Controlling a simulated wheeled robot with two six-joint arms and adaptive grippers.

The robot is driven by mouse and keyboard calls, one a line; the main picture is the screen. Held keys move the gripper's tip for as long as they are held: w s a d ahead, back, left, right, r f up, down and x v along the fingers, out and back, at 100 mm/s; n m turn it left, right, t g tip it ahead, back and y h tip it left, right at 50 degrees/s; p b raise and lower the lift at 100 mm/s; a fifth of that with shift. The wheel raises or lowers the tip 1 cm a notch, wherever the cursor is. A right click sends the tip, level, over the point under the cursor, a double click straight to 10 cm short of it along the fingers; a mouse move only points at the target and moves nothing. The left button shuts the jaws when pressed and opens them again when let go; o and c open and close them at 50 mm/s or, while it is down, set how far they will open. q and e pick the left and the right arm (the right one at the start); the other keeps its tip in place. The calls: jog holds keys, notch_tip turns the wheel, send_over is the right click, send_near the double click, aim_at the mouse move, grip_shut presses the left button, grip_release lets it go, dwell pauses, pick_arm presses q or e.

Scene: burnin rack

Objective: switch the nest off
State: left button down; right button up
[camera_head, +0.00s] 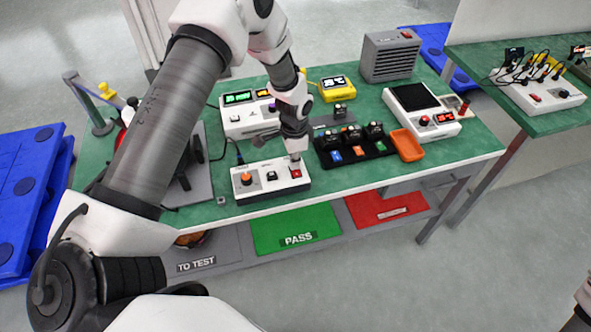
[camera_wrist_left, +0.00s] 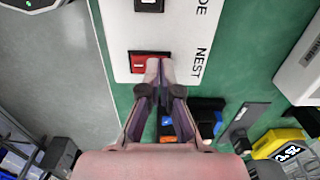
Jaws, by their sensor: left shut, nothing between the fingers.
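The white control box (camera_head: 262,190) stands at the front edge of the green bench, with an orange knob (camera_head: 246,179), a black switch (camera_head: 271,176) and a red switch (camera_head: 296,173). In the left wrist view the red switch (camera_wrist_left: 138,66) sits beside the printed word NEST (camera_wrist_left: 202,63). My left gripper (camera_head: 294,157) is shut and empty, pointing down at the red switch. In the left wrist view its fingertips (camera_wrist_left: 153,66) cover the switch's right part; I cannot tell whether they touch it. My right gripper is not in view.
A black tray (camera_head: 338,163) with several small devices stands right of the box, beside an orange dish (camera_head: 407,145). A white instrument (camera_head: 240,121) is behind the box. Green PASS (camera_head: 270,230) and red (camera_head: 370,207) areas lie on the lower shelf.

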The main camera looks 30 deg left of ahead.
pick_arm(q)
jog(key=shift+f, duration=0.1)
notch_tip(320, 180, up, 7)
jog(key=p, duration=0.5)
jog(key=shift+p, duration=0.35)
jog(key=shift+s, duration=0.1)
jog(key=shift+f, duration=0.15)
jog(key=s+d+f+b, duration=0.1)
jog(key=s+f, duration=0.2)
jog(key=s+d+f+n, duration=0.1)
jog(key=s+d+f, duration=0.1)
jog(key=s+f, duration=0.1)
jog(key=s+d+f+n+b, duration=0.1)
jog(key=s+d+f, duration=0.1)
jog(key=s+f, duration=0.1)
jog(key=shift+h+b, duration=0.3)
jog(key=shift+h, duration=0.1)
jog(key=s+d+f+n+b, duration=0.1)
jog(key=s+f+n, duration=0.2)
jog(key=s, duration=0.6)
jog(key=s+d+f+n+b, duration=0.2)
jog(key=s+n, duration=0.1)
jog(key=s, duration=0.7)
jog(key=shift+s+d+f+y, duration=0.2)
jog(key=shift+d+f+y, duration=0.05)
jog(key=shift+f+y, duration=0.15)
